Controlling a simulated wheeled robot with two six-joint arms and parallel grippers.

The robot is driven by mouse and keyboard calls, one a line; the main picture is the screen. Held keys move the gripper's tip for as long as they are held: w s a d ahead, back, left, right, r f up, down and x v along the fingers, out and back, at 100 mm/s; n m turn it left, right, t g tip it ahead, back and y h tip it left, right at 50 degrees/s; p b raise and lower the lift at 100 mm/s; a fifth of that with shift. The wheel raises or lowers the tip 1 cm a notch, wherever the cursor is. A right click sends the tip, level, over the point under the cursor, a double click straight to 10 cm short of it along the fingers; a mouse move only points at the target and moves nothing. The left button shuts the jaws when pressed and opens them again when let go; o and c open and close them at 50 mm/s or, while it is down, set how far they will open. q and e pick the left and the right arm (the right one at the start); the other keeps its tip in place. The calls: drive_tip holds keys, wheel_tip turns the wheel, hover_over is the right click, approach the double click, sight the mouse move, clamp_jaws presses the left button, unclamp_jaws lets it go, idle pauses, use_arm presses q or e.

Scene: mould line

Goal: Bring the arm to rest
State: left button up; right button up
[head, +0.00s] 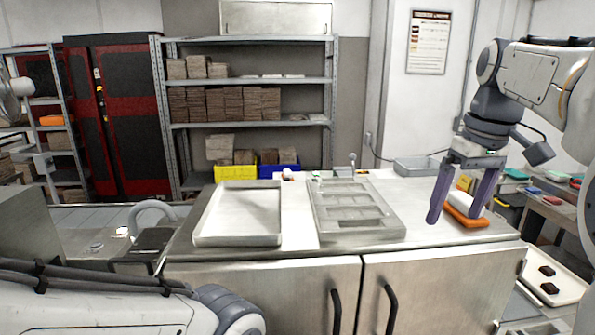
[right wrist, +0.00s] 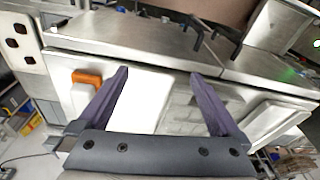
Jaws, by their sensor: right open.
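My right gripper (head: 455,213) hangs from its raised arm at the right of the head view, fingers pointing down. Its purple fingers are apart with nothing between them. It appears above or in front of an orange item with a white top (head: 466,216) on the metal counter; the exact gap is hard to tell. In the right wrist view the open fingers (right wrist: 159,75) show over a pale surface, with an orange piece (right wrist: 86,77) beside the left finger. A white link of my left arm crosses the lower left of the head view; its gripper is not seen.
The counter (head: 298,235) bears an empty pale tray (head: 238,238) and a grey compartmented mould (head: 392,228). A shallow grey tray (head: 415,166) lies behind. Yellow (head: 237,173) and blue (head: 277,171) bins stand behind the counter. A side table with coloured items is at right.

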drive_tip(key=s+a+f+n, duration=0.1)
drive_tip(key=s+a+f, duration=0.2)
drive_tip(key=a+f, duration=0.25)
drive_tip(key=s+a+f+n+g, duration=0.1)
drive_tip(key=s+a+f, duration=0.25)
drive_tip(key=a, duration=0.35)
drive_tip(key=s+a+f+n, duration=0.1)
drive_tip(key=s+a+f, duration=0.2)
drive_tip(key=a+f, duration=0.3)
drive_tip(key=s+a+f+n, duration=0.1)
drive_tip(key=s+a+f, duration=0.1)
drive_tip(key=s+f, duration=0.35)
drive_tip(key=s+a+f+n, duration=0.1)
drive_tip(key=s+a+f, duration=0.15)
drive_tip(key=s, duration=0.55)
drive_tip(key=f+b, duration=0.4)
drive_tip(key=w+f+b, duration=0.1)
drive_tip(key=b, duration=0.1)
drive_tip(key=shift+d+f, duration=0.4)
